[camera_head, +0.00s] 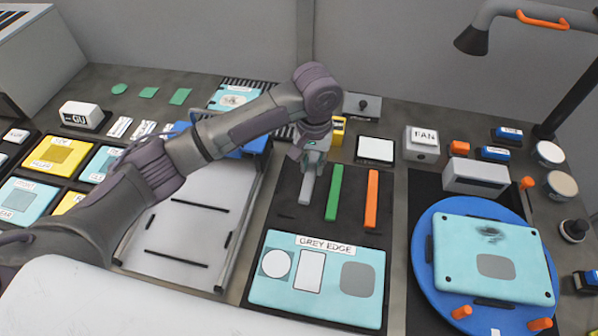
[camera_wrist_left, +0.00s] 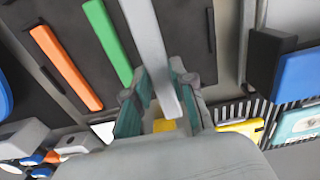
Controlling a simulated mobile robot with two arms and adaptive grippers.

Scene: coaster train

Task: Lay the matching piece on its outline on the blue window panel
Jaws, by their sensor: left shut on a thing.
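My left gripper (camera_head: 313,152) is shut on a light grey bar (camera_head: 307,187) above the dark mat behind the front panel. The bar also shows between the fingers in the left wrist view (camera_wrist_left: 147,40). I cannot tell whether it touches the mat. A green bar (camera_head: 334,192) and an orange bar (camera_head: 371,198) lie to its right. A light-blue panel (camera_head: 335,306) labelled GREY EDGE carries a white circle, a white rectangle and a grey rounded square. Another light-blue panel (camera_head: 460,248), with a grey rounded square and a dark smudge, lies on a blue round plate. My right gripper is out of view.
A silver tray (camera_head: 185,222) with dark strips lies left of the mat. The blue round plate (camera_head: 420,262) has orange pegs. A FAN box (camera_head: 421,142) and a white square block (camera_head: 375,149) stand behind. A lamp arm hangs at the back right.

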